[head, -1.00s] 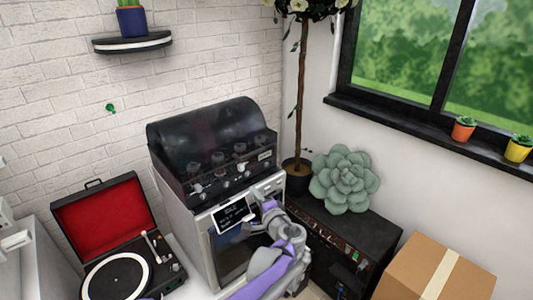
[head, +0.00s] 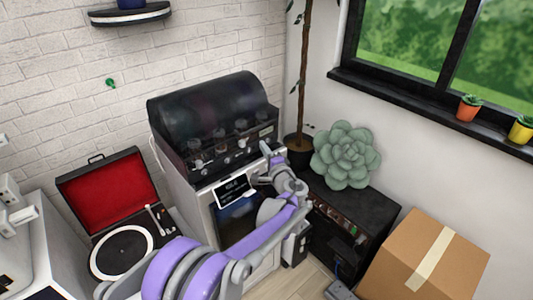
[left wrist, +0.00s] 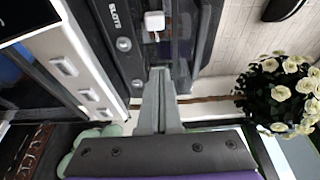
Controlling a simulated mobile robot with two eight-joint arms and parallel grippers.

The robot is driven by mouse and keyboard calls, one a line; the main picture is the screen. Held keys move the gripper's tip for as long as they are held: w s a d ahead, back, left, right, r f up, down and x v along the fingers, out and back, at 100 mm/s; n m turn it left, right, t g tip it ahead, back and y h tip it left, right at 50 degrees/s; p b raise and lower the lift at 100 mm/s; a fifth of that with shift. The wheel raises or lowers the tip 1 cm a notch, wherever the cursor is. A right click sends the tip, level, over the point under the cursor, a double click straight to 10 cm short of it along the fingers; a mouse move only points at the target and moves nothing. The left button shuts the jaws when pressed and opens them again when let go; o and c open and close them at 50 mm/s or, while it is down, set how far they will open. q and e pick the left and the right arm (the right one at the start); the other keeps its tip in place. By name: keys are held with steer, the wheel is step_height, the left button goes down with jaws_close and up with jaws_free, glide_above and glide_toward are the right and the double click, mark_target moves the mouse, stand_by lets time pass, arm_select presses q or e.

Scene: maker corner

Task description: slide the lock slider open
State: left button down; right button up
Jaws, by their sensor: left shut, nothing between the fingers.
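The machine (head: 183,185) has a white body and a dark, clear-topped hood with a dark front strip. In the left wrist view, a small white block (left wrist: 154,21) stands on the dark strip beside a printed label; it may be the lock slider, but I cannot tell for sure. My left gripper (head: 266,150) is at the right end of the machine's front strip. In the left wrist view its fingers (left wrist: 160,72) are together and empty, with their tips close to the dark strip, near the white block. Whether they touch the strip is unclear. My right gripper is not in view.
A small screen (head: 236,189) sits on the machine's front. An open red-lined record player (head: 108,193) is at left. At right are a black cabinet (head: 375,207) with a large succulent (head: 346,155), and a cardboard box (head: 400,262). A potted tree (head: 303,90) stands behind.

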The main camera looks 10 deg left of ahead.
mark_target(242, 146)
arm_select(q)
steer(key=x, duration=0.4)
steer(key=shift+w, duration=0.1)
steer(key=shift+s+a+p, duration=0.35)
steer(key=shift+s+a, duration=0.65)
steer(key=shift+a, duration=0.1)
steer(key=shift+s+a, duration=0.25)
steer(key=shift+s, duration=0.2)
steer(key=shift+s+a, duration=0.95)
steer(key=shift+s, duration=0.3)
steer(key=shift+w, duration=0.1)
